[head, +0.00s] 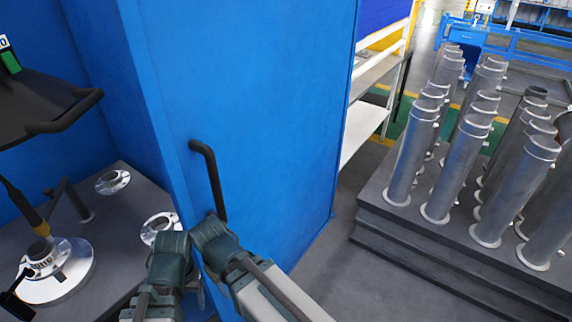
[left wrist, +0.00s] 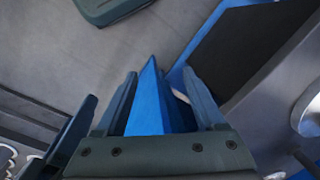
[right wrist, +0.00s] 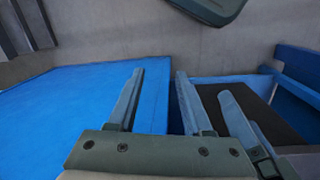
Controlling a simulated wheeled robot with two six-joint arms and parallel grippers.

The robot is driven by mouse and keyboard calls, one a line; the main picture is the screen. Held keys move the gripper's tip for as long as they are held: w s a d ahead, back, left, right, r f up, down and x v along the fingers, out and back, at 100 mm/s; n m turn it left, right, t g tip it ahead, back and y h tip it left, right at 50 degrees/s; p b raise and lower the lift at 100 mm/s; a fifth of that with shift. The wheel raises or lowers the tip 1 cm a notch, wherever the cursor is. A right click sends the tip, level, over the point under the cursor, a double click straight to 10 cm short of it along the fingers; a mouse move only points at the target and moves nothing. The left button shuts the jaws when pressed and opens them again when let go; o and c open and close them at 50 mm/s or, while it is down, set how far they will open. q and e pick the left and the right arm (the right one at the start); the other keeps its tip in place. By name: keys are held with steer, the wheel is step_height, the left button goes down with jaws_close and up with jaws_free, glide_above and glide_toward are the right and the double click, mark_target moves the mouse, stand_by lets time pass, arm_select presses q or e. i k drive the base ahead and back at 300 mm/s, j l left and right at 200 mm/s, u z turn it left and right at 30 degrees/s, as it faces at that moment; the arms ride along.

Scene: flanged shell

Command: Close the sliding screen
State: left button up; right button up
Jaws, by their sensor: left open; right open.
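The sliding screen (head: 255,110) is a large flat blue panel in the middle of the head view. Its left edge stands beside an open bay where a dark worktable shows. A black bar handle (head: 210,178) is fixed on the screen near that edge; its lower end meets my grippers in the picture. My left gripper (head: 170,242) is open, low at the screen's edge; in the left wrist view, blue shows between its fingers (left wrist: 158,76). My right gripper (head: 208,228) is open at the handle's lower end; contact is unclear. Its fingers (right wrist: 158,74) straddle a blue edge in the right wrist view.
The dark worktable (head: 115,235) at left carries metal flanges (head: 113,181) and a round fixture (head: 60,270). A black device with a bar (head: 50,105) hangs above it. Upright metal pipes (head: 455,165) stand on a dark stepped platform (head: 440,255) at right. Grey floor lies between.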

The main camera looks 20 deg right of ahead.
mark_target(244, 104)
steer(key=i+l, duration=0.1)
steer(key=l, duration=0.3)
steer(key=i+l, duration=0.1)
steer(key=l, duration=0.35)
steer(key=l+z, duration=0.1)
steer(key=l, duration=0.3)
steer(key=i+l, duration=0.2)
steer(key=l, duration=0.2)
steer(key=i+l, duration=0.1)
steer(key=l, duration=0.35)
steer(key=i+l+z, duration=0.1)
steer(key=i, duration=0.25)
steer(key=i+l, duration=0.3)
steer(key=z, duration=0.05)
